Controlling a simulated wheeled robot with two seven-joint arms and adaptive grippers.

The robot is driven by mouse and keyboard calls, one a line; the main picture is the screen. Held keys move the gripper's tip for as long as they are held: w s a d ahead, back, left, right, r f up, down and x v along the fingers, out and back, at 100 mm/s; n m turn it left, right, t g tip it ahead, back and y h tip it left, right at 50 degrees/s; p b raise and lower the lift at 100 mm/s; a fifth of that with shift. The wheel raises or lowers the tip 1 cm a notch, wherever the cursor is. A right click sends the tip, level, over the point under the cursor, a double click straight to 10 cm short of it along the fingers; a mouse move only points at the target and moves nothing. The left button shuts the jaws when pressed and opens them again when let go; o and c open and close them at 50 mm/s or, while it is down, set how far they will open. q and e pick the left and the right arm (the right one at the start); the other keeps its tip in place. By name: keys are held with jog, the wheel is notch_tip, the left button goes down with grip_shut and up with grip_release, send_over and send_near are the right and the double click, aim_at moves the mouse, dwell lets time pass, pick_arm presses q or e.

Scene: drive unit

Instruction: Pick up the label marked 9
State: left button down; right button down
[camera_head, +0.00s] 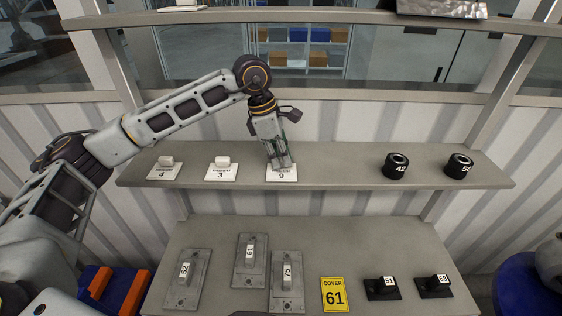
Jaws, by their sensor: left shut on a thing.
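The label marked 9 (282,175) is a white card on the middle shelf, in the centre of the head view. My left gripper (281,163) reaches down onto it from above and is shut on it at its upper part. The gripper hides whatever stands up from the card's middle. The card appears to be at shelf level; I cannot tell whether it is lifted. My right gripper is not in view.
Labels marked 4 (165,171) and 3 (221,171) sit left on the shelf (335,172). Black rolls marked 42 (396,166) and another (459,166) stand right.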

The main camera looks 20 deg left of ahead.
pick_arm(q)
jog(key=shift+r, duration=0.2)
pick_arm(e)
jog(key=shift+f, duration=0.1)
